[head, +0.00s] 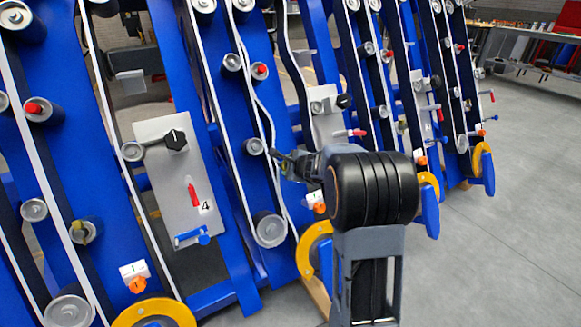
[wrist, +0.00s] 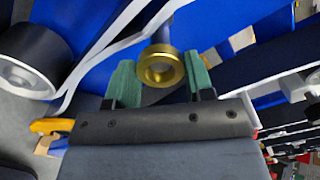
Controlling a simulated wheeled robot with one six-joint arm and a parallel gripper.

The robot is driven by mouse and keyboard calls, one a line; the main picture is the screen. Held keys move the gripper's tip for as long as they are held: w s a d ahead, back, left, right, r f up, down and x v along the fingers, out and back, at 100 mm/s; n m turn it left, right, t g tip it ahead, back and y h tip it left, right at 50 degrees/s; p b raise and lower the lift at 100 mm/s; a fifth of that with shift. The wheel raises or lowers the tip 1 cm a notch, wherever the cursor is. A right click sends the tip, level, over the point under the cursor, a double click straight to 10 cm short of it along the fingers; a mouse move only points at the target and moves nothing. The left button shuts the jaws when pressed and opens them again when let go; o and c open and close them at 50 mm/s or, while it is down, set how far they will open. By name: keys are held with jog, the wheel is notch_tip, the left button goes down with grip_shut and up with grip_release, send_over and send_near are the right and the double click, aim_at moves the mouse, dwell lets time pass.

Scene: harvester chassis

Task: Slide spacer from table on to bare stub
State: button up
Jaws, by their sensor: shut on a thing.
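The spacer, a brass-coloured ring (wrist: 160,69), sits between the green finger pads of my gripper (wrist: 161,78) in the wrist view. The gripper is shut on it, with the ring's round opening facing the camera. In the head view my gripper (head: 284,161) reaches toward a blue harvester panel, beside a small grey roller (head: 254,146). The spacer cannot be made out there. A dark shape shows just behind the ring in the wrist view; I cannot tell whether it is a stub or whether the ring touches it. I cannot pick out the bare stub or the table surely.
White belts run over several grey rollers on the blue panels. A large roller (head: 269,229) is below my gripper, and another large roller (wrist: 30,62) is at left in the wrist view. A grey plate marked 4 (head: 181,190) is to the left. Open floor (head: 500,220) lies right.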

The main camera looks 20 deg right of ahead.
jog(key=shift+x, duration=1.2)
jog(key=o, duration=1)
jog(key=shift+f, duration=0.1)
jog(key=shift+o, duration=0.2)
jog(key=p+v, duration=0.3)
jog(key=v, duration=1)
jog(key=shift+s+r+p, duration=0.25)
jog(key=shift+s+p, duration=0.05)
jog(key=shift+p, duration=0.05)
